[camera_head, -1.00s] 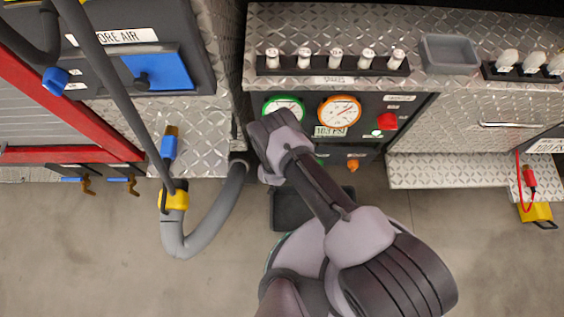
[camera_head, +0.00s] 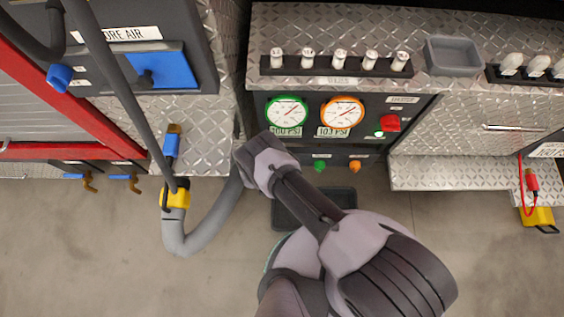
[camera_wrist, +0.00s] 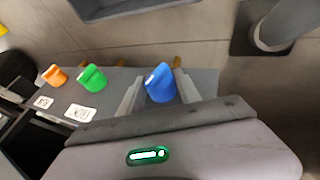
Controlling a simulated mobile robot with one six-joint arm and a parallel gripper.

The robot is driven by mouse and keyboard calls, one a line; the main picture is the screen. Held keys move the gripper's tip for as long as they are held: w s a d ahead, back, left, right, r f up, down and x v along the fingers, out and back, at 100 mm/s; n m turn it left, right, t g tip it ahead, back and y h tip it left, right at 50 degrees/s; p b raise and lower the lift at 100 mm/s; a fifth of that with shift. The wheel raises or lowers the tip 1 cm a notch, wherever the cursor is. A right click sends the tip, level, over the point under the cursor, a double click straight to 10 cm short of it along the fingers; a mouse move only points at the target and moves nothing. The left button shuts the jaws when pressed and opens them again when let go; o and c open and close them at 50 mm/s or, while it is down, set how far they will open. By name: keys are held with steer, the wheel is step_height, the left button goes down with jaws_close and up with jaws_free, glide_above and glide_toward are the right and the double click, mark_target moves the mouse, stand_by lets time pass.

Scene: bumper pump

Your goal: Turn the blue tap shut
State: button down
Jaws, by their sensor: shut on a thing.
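The blue tap (camera_wrist: 160,86) shows in the wrist view, on the dark panel edge beside a green tap (camera_wrist: 93,78) and an orange tap (camera_wrist: 55,76). My gripper (camera_wrist: 158,80) has one pale finger on each side of the blue tap and is shut on it. In the head view my wrist (camera_head: 262,158) hides the blue tap. The green tap (camera_head: 320,166) and orange tap (camera_head: 355,166) show there to its right, under the green-rimmed gauge (camera_head: 287,111) and orange-rimmed gauge (camera_head: 342,112).
A grey hose (camera_head: 215,225) curves up close to the left of my wrist. A dark tray (camera_head: 288,217) lies on the floor below the panel. A red knob (camera_head: 390,122) sits right of the gauges. A diamond-plate step (camera_head: 440,172) juts out at right.

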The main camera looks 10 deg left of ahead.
steer(key=shift+a, duration=0.1)
steer(key=c, duration=0.9)
jaws_free()
steer(key=shift+o, duration=0.2)
steer(key=shift+r, duration=0.35)
step_height(320, 180, up, 4)
steer(key=shift+w+f+p, duration=0.1)
steer(key=shift+f+p, duration=0.15)
steer(key=shift+p, duration=1)
steer(key=s+d+p, duration=0.6)
steer(key=s+d, duration=0.2)
steer(key=s, duration=0.5)
steer(key=shift+s+d+r, duration=0.3)
steer(key=shift+s+r, duration=0.05)
steer(key=shift+r, duration=0.05)
